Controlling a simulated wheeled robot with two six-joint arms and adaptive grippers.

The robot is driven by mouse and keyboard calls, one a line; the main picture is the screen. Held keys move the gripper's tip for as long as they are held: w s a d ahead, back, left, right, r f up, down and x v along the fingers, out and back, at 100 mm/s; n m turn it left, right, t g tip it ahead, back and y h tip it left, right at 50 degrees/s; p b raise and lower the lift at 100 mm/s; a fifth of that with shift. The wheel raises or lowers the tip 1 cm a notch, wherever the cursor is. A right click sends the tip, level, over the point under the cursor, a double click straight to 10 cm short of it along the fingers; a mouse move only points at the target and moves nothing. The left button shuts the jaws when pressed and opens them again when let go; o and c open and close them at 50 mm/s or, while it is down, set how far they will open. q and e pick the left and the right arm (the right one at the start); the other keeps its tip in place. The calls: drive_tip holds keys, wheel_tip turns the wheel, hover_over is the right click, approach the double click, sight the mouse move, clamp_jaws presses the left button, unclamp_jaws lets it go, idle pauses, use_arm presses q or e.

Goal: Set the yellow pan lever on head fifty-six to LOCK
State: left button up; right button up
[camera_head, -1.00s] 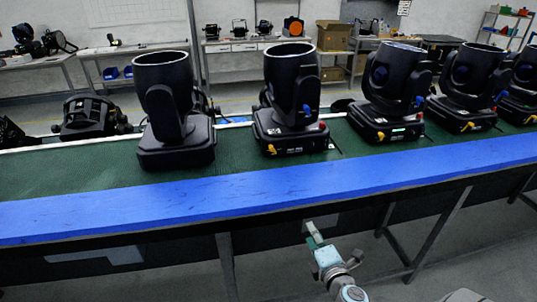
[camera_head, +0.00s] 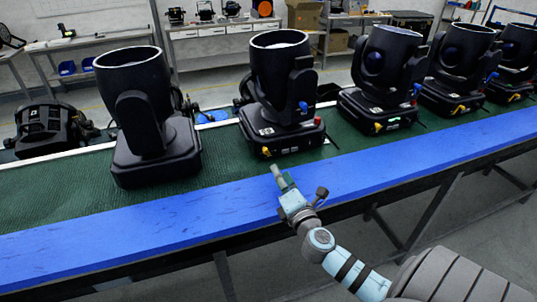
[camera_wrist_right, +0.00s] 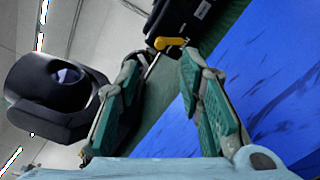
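Several black moving heads stand on the green bench top. The second head from the left (camera_head: 280,85) has a yellow lever (camera_head: 266,152) low on the front of its base. The number labels are too small to read, so I cannot tell which head is fifty-six. My right gripper (camera_head: 278,174) is over the blue front strip, just in front of and below that lever, and apart from it. In the right wrist view the gripper (camera_wrist_right: 158,62) is open, with a yellow lever (camera_wrist_right: 170,42) beyond and between its fingertips, not touching. My left gripper is not in view.
The blue strip (camera_head: 150,232) runs along the bench's front edge and is clear. The leftmost head (camera_head: 145,100) and the third head (camera_head: 385,70) stand on either side. A black fixture (camera_head: 45,128) lies at the far left. Benches with boxes stand behind.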

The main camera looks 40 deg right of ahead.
sight(266, 153)
drive_tip(key=x, duration=1)
drive_tip(key=shift+a+f, duration=0.15)
drive_tip(key=shift+s, duration=0.15)
drive_tip(key=shift+c, duration=0.5)
clamp_jaws()
